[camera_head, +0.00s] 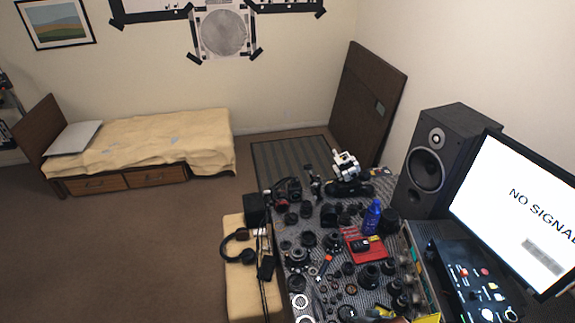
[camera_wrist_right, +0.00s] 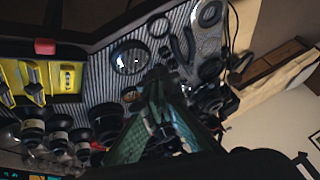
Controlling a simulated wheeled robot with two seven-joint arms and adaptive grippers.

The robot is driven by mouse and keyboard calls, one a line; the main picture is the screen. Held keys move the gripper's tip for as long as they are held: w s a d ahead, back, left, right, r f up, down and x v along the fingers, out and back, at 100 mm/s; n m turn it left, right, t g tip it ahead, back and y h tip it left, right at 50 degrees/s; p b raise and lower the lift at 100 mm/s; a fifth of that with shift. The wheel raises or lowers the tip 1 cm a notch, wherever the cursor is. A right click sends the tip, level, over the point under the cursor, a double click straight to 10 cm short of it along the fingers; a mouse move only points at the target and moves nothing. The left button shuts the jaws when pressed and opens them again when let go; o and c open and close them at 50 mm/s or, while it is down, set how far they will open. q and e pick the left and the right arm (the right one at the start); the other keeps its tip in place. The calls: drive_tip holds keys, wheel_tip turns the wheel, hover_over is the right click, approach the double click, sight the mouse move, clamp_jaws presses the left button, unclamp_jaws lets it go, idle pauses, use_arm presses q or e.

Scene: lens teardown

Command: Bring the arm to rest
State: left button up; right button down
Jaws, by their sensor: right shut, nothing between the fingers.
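My right gripper (camera_wrist_right: 158,82) shows in the right wrist view, its dark greenish fingers shut and empty over the striped mat. I cannot pick it out clearly in the head view. My left gripper does not show in either view. Under and around the right fingers lie lens parts, among them a large glass ring (camera_wrist_right: 130,57) and a dark ring (camera_wrist_right: 210,14). Whether the fingers touch any of them, I cannot tell.
The worktable is crowded with black lens parts, a red tray (camera_head: 377,254) and a blue bottle (camera_head: 371,218). A speaker (camera_head: 430,165) and a monitor (camera_head: 515,205) stand at the right. Headphones (camera_head: 237,247) lie on a bench (camera_head: 238,300). The floor (camera_head: 130,240) at left is open.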

drive_tip(key=s+d+r+g+h, duration=0.15)
drive_tip(key=s+d+r, duration=0.35)
drive_tip(key=s, duration=0.5)
drive_tip(key=s+d+r+h, duration=0.35)
drive_tip(key=s+d, duration=0.25)
drive_tip(key=s, duration=0.4)
wheel_tip(320, 180, down, 37)
drive_tip(key=s+g+y+b, duration=0.1)
drive_tip(key=s+g+b, duration=0.1)
drive_tip(key=b, duration=0.5)
drive_tip(key=s+f+g+b, duration=0.1)
drive_tip(key=s+f+b, duration=0.5)
drive_tip(key=s+f, duration=1.3)
wheel_tip(320, 180, down, 5)
drive_tip(key=shift+s+a+r+n, duration=0.2)
drive_tip(key=shift+a+n, duration=0.2)
